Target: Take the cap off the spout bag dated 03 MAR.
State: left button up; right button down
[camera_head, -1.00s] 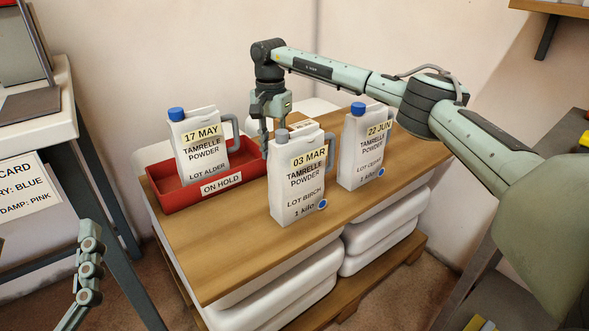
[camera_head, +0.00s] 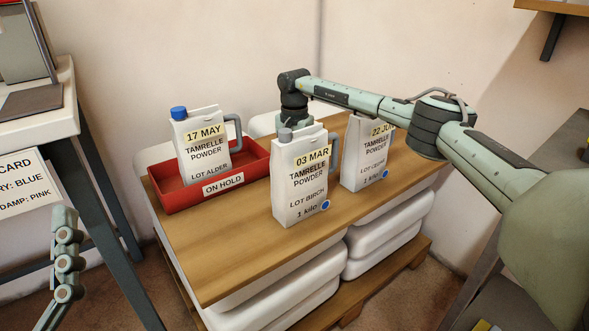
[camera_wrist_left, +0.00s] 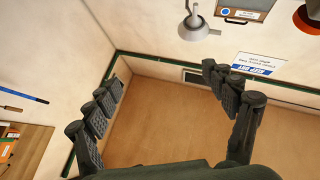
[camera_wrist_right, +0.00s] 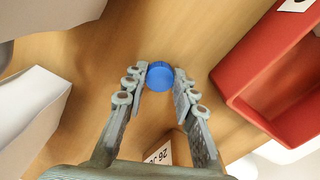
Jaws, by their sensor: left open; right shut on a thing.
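The blue-capped 17 MAY bag (camera_head: 203,145) stands in the red ON HOLD tray (camera_head: 170,201). The 22 JUN bag (camera_head: 362,162) stands at right; my right arm hides its top. A printed card (camera_wrist_right: 158,157) lies behind the bags. The front of the wooden top is clear.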

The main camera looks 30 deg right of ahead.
jog(key=c, duration=1.2)
grip_release()
jog(key=shift+f, duration=0.1)
pick_arm(q)
jog(key=shift+r, duration=0.1)
jog(key=f+g, duration=0.1)
jog(key=w+d+f+g+p, duration=0.1)
jog(key=f+g+p, duration=0.1)
jog(key=shift+w+d+f+y, duration=0.2)
jog(key=shift+f+y, duration=0.1)
jog(key=shift+f, duration=0.05)
pick_arm(e)
notch_tip(320, 180, up, 12)
jog(key=shift+r, duration=0.15)
